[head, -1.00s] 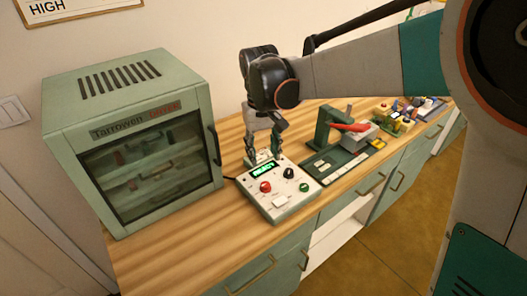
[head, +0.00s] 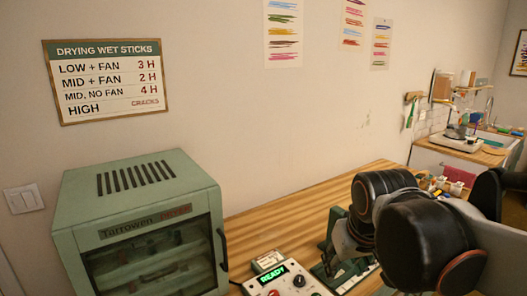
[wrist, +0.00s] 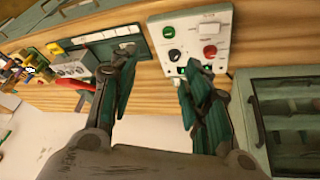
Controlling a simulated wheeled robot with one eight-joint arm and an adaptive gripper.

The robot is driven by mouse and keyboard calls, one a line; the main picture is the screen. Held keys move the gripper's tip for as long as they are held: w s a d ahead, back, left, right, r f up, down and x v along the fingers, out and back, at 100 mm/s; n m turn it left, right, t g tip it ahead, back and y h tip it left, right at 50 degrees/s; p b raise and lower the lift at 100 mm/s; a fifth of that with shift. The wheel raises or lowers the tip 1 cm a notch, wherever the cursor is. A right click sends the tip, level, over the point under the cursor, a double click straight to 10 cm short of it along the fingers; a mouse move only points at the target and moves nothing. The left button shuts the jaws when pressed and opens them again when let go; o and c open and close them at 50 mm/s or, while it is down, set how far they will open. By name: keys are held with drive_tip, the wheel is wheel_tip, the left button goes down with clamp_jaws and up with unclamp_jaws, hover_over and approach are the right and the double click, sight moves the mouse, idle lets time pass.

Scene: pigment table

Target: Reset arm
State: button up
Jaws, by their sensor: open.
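In the head view my arm's black joints cover the lower right, and the fingers are mostly hidden there. Past the fingers in the wrist view is the control box (wrist: 195,40), with red and green knobs and a black dial. In the head view the control box (head: 285,283) shows a lit green READY display. The green dryer cabinet (head: 140,222) stands left with its door shut, and its glass front (wrist: 292,120) is at right in the wrist view.
A green press with a red handle (wrist: 80,85) stands beside the control box. Small coloured items (wrist: 25,65) crowd the counter beyond it. A drying-times sign (head: 105,80) hangs on the wall. The wooden counter (head: 270,225) behind the box is bare.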

drive_tip(key=s+d+f+m+t, duration=0.1)
drive_tip(key=s+d+f+t, duration=0.1)
drive_tip(key=s, duration=0.8)
drive_tip(key=shift+s+d+f+t, duration=0.2)
drive_tip(key=shift+f+t, duration=0.1)
drive_tip(key=shift+f, duration=0.4)
drive_tip(key=shift+w, duration=0.15)
idle(0.8)
